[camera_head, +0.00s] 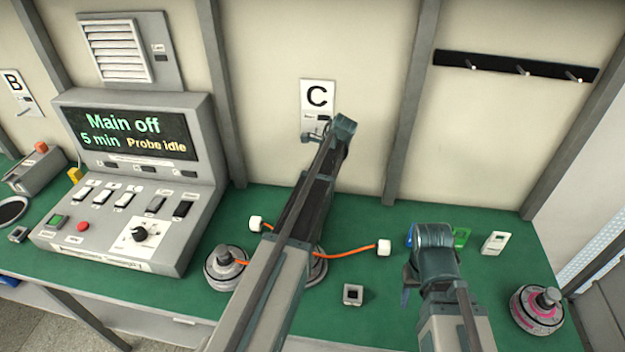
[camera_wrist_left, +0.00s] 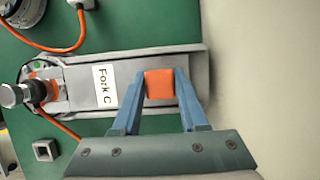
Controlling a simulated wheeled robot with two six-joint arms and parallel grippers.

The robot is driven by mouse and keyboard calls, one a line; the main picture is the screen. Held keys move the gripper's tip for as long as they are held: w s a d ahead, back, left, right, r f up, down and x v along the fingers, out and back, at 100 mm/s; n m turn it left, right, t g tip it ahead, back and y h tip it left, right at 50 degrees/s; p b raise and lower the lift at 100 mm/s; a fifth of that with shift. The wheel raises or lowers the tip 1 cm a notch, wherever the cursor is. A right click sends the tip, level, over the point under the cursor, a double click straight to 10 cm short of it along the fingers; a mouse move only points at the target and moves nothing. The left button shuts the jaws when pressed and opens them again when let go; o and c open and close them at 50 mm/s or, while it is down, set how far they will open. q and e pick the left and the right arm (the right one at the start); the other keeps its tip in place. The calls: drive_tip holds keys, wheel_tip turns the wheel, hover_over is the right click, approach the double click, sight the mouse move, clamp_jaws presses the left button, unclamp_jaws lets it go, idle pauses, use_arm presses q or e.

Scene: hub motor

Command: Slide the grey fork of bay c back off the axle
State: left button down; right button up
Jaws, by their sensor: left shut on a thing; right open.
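The grey fork (camera_wrist_left: 130,70), labelled "Fork C", lies along the green bench in the left wrist view. My left gripper (camera_wrist_left: 160,82) is shut on its orange grip block (camera_wrist_left: 160,86), a blue finger on each side. A metal axle (camera_wrist_left: 14,95) shows at the fork's far end, with the fork's end close against it. I cannot tell how far the fork sits over the axle. In the head view my left arm hides the fork and most of the hub. My right gripper (camera_head: 407,268) is open above the bench, partly hidden by its own wrist.
An orange cable with white plugs (camera_head: 384,247) lies beside the left arm. A small square socket (camera_head: 353,295) stands on the bench. A pink-ringed hub (camera_head: 537,310) is at right, a grey hub (camera_head: 226,268) at left. The control console (camera_head: 125,185) stands further left.

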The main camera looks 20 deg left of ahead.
use_arm(q)
drive_tip(key=w, duration=0.3)
drive_tip(key=shift+w+a+r, duration=0.2)
drive_tip(key=shift+w+a, duration=0.05)
drive_tip(key=shift+a, duration=0.15)
drive_tip(key=shift+w+f, duration=0.1)
drive_tip(key=shift+f, duration=0.05)
drive_tip(key=c, duration=0.7)
unclamp_jaws()
drive_tip(key=shift+o, duration=1.3)
drive_tip(key=shift+w+f, duration=0.1)
drive_tip(key=shift+f, duration=0.05)
